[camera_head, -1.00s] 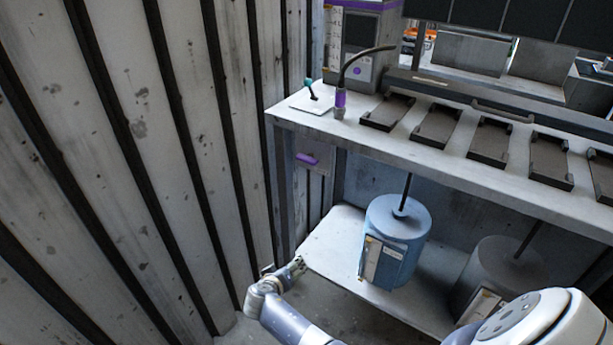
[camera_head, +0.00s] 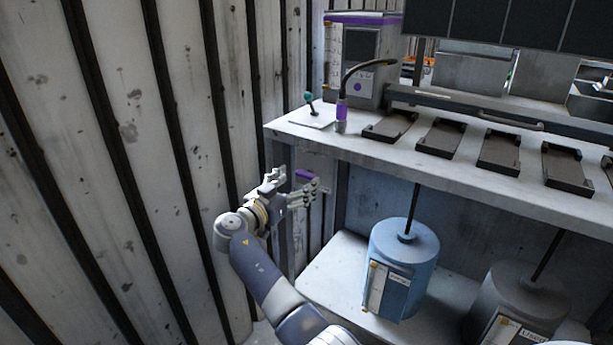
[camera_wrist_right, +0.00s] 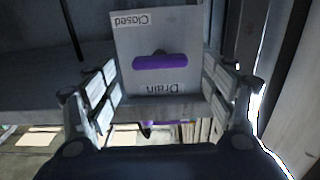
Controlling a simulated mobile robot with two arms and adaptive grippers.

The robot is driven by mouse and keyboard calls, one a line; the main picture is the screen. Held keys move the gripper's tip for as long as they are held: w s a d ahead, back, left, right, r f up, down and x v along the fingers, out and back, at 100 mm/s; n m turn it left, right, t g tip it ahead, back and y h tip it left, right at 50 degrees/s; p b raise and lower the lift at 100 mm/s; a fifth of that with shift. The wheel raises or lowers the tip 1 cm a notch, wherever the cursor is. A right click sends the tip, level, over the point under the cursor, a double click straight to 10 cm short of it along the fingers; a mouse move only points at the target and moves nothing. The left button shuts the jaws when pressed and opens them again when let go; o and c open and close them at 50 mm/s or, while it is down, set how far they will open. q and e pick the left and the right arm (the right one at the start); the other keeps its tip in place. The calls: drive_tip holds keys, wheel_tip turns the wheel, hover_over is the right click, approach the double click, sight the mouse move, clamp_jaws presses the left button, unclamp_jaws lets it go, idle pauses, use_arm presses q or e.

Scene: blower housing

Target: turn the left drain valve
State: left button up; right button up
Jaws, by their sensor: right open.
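The drain valve is a purple bar handle (camera_head: 305,173) on a grey plate under the left end of the bench, partly hidden behind my gripper in the head view. In the right wrist view the handle (camera_wrist_right: 160,62) lies level on the plate (camera_wrist_right: 130,30), whose words "Closed" and "Drain" appear upside down. My right gripper (camera_head: 296,181) is open in front of the plate. In the wrist view its fingers (camera_wrist_right: 162,85) stand on either side of the handle, apart from it, with nothing between them. My left gripper is not in view.
A corrugated wall (camera_head: 180,130) stands close on the left. The bench top (camera_head: 375,150) above carries a small lever (camera_head: 312,108), a purple-collared hose (camera_head: 341,112) and several dark trays. A blue canister (camera_head: 403,262) and a dark one (camera_head: 520,300) stand on the lower shelf.

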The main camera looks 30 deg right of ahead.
sight(304, 176)
drive_tip(key=shift+x, duration=2.4)
drive_tip(key=c, duration=1.1)
